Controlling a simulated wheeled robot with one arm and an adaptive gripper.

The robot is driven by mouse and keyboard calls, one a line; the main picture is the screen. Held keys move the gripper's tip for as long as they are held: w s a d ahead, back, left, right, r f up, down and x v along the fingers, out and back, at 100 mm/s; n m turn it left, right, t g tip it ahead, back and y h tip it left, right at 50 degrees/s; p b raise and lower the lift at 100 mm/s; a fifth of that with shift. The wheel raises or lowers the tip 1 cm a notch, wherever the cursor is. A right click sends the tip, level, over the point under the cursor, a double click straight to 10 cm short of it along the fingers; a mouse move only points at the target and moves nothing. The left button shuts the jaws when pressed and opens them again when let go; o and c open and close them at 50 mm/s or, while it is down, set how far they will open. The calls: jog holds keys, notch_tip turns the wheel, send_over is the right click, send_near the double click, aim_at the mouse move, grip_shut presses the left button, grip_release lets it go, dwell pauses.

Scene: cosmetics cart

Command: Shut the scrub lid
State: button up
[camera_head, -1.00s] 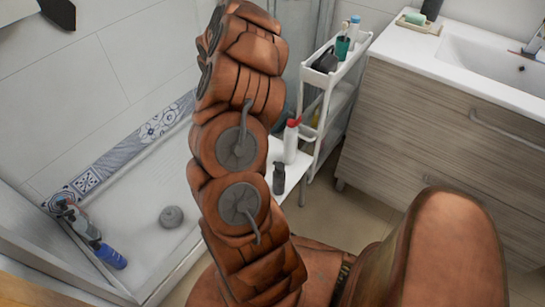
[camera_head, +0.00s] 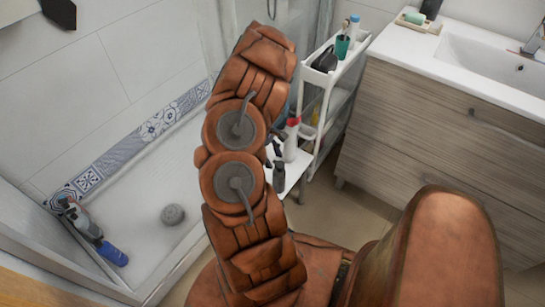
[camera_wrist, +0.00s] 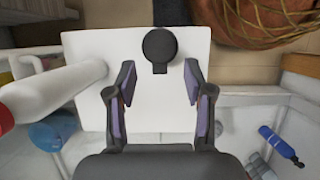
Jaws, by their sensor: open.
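A small dark bottle (camera_head: 279,178), likely the scrub, stands on a white low stand (camera_head: 294,172) beside my arm. In the wrist view a black round top with a short rectangular tab (camera_wrist: 159,45) shows above the white stand surface (camera_wrist: 112,45); whether this is the open lid is hard to tell. My gripper (camera_wrist: 160,75) is open and empty, its two fingers spread either side of the line to the black top, which lies just beyond the fingertips. In the head view my gripper is mostly hidden behind my arm.
A white bottle with a red cap (camera_head: 291,138) stands close by on the stand; it also shows left of my fingers (camera_wrist: 75,85).

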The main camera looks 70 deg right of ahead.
jog(key=shift+f, duration=0.1)
jog(key=shift+c, duration=0.4)
grip_shut()
